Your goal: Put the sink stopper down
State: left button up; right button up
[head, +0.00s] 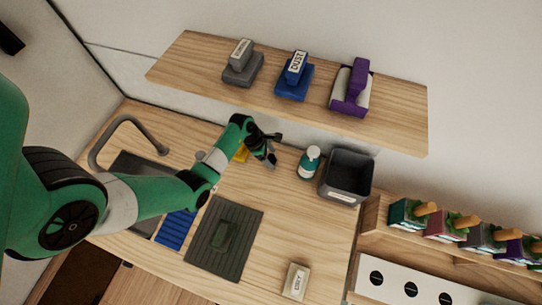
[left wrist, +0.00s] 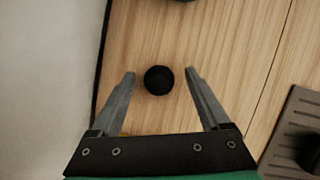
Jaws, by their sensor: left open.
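The sink stopper (left wrist: 158,80) is a small round black piece on the wooden counter in the left wrist view. It lies between the fingertips of my left gripper (left wrist: 161,73), with a gap to each finger. My left gripper is open and holds nothing. In the head view, my left gripper (head: 266,155) is low over the back of the counter, and I cannot make out the stopper there. The sink (head: 143,165) with its grey tap (head: 130,121) is at the left, partly behind my left arm. My right gripper is not in view.
A teal bottle (head: 309,162) and dark bin (head: 345,176) stand right of the gripper. A yellow item (head: 241,154) is close on its left. A ribbed dark mat (head: 240,256) lies in front, beside a blue mat (head: 175,230). A shelf (head: 400,121) overhangs behind.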

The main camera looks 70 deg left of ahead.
pick_arm(q)
jog(key=shift+r, duration=0.1)
jog(key=p+v, duration=0.4)
jog(key=v, duration=0.8)
